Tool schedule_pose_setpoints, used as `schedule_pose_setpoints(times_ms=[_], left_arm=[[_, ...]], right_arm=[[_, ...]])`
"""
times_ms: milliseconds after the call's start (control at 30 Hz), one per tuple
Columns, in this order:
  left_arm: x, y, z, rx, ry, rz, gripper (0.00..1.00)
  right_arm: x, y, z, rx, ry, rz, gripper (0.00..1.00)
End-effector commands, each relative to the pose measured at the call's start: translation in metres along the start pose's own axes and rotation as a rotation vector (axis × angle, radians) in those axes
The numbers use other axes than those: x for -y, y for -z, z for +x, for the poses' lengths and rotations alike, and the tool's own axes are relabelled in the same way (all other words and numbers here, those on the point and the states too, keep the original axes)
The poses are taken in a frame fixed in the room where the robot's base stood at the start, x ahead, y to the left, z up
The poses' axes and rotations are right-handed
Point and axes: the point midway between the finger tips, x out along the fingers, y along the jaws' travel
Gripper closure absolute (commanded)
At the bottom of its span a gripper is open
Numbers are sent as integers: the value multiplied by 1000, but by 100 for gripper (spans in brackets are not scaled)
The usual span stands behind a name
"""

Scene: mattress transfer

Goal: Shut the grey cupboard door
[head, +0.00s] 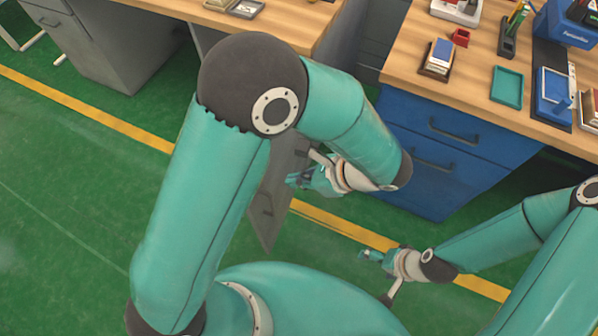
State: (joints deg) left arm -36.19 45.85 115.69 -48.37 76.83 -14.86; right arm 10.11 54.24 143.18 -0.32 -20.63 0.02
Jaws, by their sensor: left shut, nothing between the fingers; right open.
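The grey cupboard door (268,220) stands swung out over the green floor, in the middle of the head view. My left arm covers its left part, and its hinge side and the cupboard opening are hidden. A small handle shows faintly on the door. My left gripper (292,181) is shut and empty, at the door's right side in the picture. I cannot tell whether it touches the door. My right gripper (364,256) is open and empty, low over the floor to the right of the door.
A blue drawer cabinet (440,165) stands right of the door under a wooden desk (410,65) with stationery on it. A grey cabinet (95,45) is at the upper left under another desk. A yellow line (90,113) crosses the green floor, which is open at left.

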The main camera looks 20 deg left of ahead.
Motion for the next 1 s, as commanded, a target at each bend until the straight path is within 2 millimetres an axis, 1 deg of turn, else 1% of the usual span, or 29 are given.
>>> schedule_pose_setpoints(times_ms=[33,200,233,300,400,600,867,900,1000], left_arm=[[-1,0,13,3,-6,1,100],[-1,0,48,2,-7,1,100],[-2,0,54,1,-8,0,100],[-2,-12,59,0,-7,-5,100],[-2,-21,69,-1,-8,-5,100],[-2,-29,78,-2,-7,-5,100],[-2,-30,79,-1,-7,-6,100],[-3,-44,92,-1,-14,-10,100],[-2,-35,84,-1,-7,-6,100]], right_arm=[[0,0,1,0,0,0,13],[-1,0,3,0,0,0,13],[-1,0,3,0,0,0,13],[0,0,0,0,0,0,13],[0,0,-1,0,0,0,13],[1,0,-2,0,0,0,13],[1,0,-2,0,0,0,13],[0,1,-2,-3,0,3,13],[1,0,-2,0,0,0,13]])
